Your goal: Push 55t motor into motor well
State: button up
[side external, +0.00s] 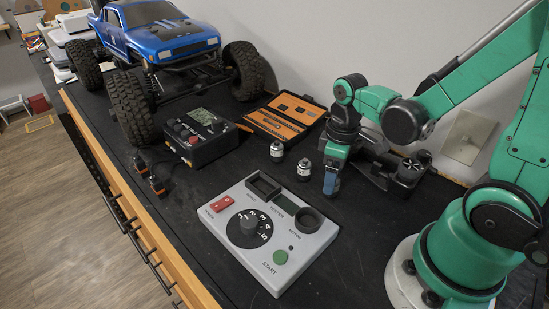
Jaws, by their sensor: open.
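Two small silver-and-black motors stand upright on the black mat, the left motor (277,151) a little behind the right motor (304,169). Their labels are too small to read, so I cannot tell which is the 55t. The grey console (240,255) lies in front of them, with a round black motor well (309,219) at its right back corner. The well looks empty. My gripper (332,180) points down just right of the right motor, low over the mat, open. A blue-tipped finger shows; the other is mostly hidden. I see nothing held.
The console has a rectangular slot (264,186), red switch (221,204), numbered dial (247,228) and green button (280,257). Behind are a black meter box (199,137), an orange case (285,117) and a blue crawler (160,40). Dark mat lies clear right of the console.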

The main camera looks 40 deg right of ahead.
jog(key=shift+f, duration=0.55)
grip_shut()
jog(key=shift+r, duration=0.15)
